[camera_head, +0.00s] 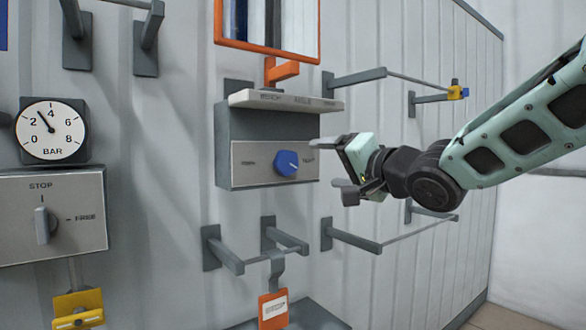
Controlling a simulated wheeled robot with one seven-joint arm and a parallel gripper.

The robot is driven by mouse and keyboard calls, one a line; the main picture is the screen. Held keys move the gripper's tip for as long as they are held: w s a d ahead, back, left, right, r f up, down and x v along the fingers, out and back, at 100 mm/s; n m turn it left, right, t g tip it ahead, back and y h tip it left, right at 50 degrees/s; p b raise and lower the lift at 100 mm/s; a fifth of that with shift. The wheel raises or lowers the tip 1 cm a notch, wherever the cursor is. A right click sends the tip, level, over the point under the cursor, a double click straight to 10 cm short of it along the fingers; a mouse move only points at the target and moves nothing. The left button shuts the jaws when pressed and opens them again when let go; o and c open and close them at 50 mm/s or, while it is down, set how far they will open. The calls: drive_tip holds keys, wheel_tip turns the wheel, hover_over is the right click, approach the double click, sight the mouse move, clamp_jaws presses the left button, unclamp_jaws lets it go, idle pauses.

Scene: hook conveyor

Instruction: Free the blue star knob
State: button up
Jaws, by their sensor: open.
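The blue star knob (287,162) sits on the light front plate of a grey box (224,134) on the wall. A white pointer mark on it points right, toward the label at the plate's right, which seems to read "TIGHT". The left label is too small to read surely. My gripper (328,168) is open and empty, to the right of the knob and apart from it. Its fingers point left toward the box, one above the other.
A ledge (285,101) juts out above the knob. Grey hook rails (355,237) stick out below and right. An orange tag (273,309) hangs below. At left are a BAR gauge (52,131) and a STOP/FREE switch (43,226).

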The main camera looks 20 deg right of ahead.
sight(290, 161)
drive_tip(key=b+x, duration=0.2)
drive_tip(key=x, duration=0.4)
drive_tip(key=b+x, duration=0.3)
drive_tip(key=x, duration=0.3)
drive_tip(key=shift+w+a+f, duration=0.1)
drive_tip(key=shift+w+f, duration=0.15)
drive_tip(key=shift+w, duration=0.05)
drive_tip(key=shift+w+a+r+b, duration=0.15)
drive_tip(key=shift+w+b, duration=0.2)
drive_tip(key=shift+w, duration=0.15)
drive_tip(key=c, duration=1)
